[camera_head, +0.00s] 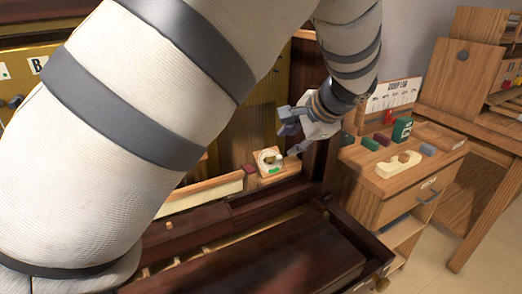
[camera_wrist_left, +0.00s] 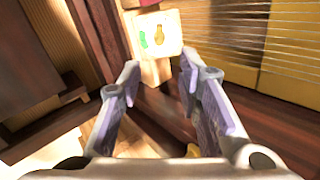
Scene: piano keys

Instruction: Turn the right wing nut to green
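The wing nut (camera_wrist_left: 159,34) is a small brass-coloured piece on a white plate (camera_wrist_left: 174,42) fixed to a wooden block. A green mark (camera_wrist_left: 143,40) lies on the plate to the left of the nut in the left wrist view. In the head view the plate (camera_head: 262,157) is small, with the green mark (camera_head: 274,170) at its lower edge. My left gripper (camera_head: 292,138) is just right of and above the plate there. In the left wrist view its two fingers (camera_wrist_left: 160,84) are spread apart, empty, with the nut beyond the gap. My right gripper is out of view.
The dark wooden piano case (camera_head: 265,208) surrounds the plate, with a dark post (camera_head: 322,158) right of it. A wooden cabinet (camera_head: 390,182) with loose blocks stands at the right. My large arm link covers much of the left.

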